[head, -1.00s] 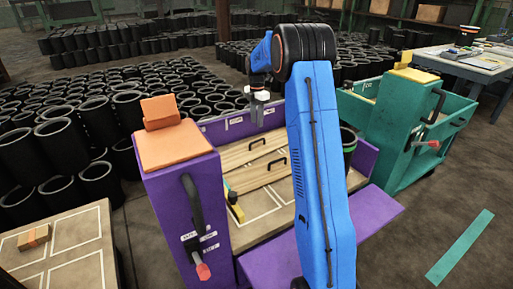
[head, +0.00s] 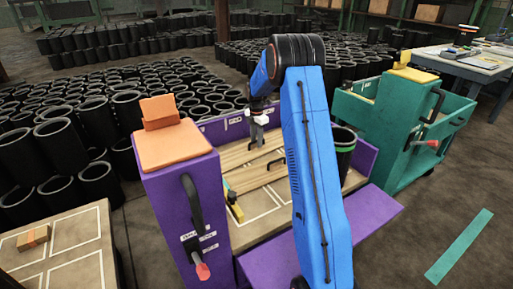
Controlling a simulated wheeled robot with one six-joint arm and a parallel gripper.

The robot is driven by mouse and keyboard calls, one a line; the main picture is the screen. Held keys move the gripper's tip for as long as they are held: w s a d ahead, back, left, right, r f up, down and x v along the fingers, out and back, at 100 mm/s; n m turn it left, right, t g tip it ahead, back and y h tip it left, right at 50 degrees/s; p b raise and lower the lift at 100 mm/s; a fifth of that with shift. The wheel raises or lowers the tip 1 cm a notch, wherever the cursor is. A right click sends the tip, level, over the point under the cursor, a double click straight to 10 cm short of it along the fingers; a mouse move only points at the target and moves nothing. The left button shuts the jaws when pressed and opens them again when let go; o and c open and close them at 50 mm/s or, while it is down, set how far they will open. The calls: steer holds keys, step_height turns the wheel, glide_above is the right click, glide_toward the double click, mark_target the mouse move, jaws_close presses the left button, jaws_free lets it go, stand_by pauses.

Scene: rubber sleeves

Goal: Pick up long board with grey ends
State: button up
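Pale wooden boards (head: 235,160) lie side by side in the purple cart (head: 365,155), in the head view. The nearer board has a black handle (head: 276,161). No grey ends can be made out on either board, so I cannot tell which one is the long board with grey ends. My gripper (head: 257,142) points down over the farther board and covers the place of its handle. Its fingers are too small to show whether they are open, or whether they touch the handle. My blue arm hides the right part of the boards.
A purple post with an orange top (head: 172,145) stands at the cart's left. A yellow-ended object (head: 236,208) lies in front of the boards. A black sleeve with a green band (head: 344,148) stands right of my arm. A teal cart (head: 400,130) is farther right.

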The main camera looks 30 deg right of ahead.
steer(key=shift+f, duration=0.6)
steer(key=shift+c, duration=0.6)
jaws_close()
steer(key=shift+r, duration=0.2)
